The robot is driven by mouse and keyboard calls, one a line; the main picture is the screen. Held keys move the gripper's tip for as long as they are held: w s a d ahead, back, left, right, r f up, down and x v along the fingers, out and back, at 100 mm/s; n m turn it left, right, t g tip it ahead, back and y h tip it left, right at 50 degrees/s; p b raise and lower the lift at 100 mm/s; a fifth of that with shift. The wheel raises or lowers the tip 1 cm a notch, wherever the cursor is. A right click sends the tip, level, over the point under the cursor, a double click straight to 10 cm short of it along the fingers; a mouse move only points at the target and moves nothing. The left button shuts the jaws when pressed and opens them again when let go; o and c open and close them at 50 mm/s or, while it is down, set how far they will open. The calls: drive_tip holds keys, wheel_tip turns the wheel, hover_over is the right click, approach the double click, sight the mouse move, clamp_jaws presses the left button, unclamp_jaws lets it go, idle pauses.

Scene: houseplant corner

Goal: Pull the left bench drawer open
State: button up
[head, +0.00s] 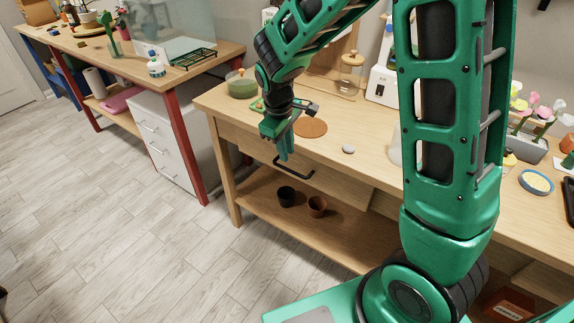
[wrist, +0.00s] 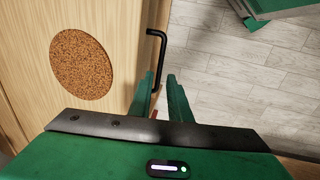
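The left bench drawer (head: 340,188) is in the front of the wooden bench, below the top, and looks shut. Its black bar handle (head: 293,175) sticks out from the front.
A round cork mat (head: 310,127) and a grey stone (head: 348,149) lie on the bench top (head: 375,160). Two small pots (head: 287,196) stand on the lower shelf. White drawers (head: 165,140) stand under another table at left. The floor (head: 130,240) in front is clear.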

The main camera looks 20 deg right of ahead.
sight(289, 171)
drive_tip(key=f, duration=0.5)
drive_tip(key=d+f, duration=0.1)
drive_tip(key=f, duration=0.1)
drive_tip(key=shift+w+d+f, duration=0.1)
drive_tip(key=shift+w+f, duration=0.1)
drive_tip(key=shift+w, duration=0.2)
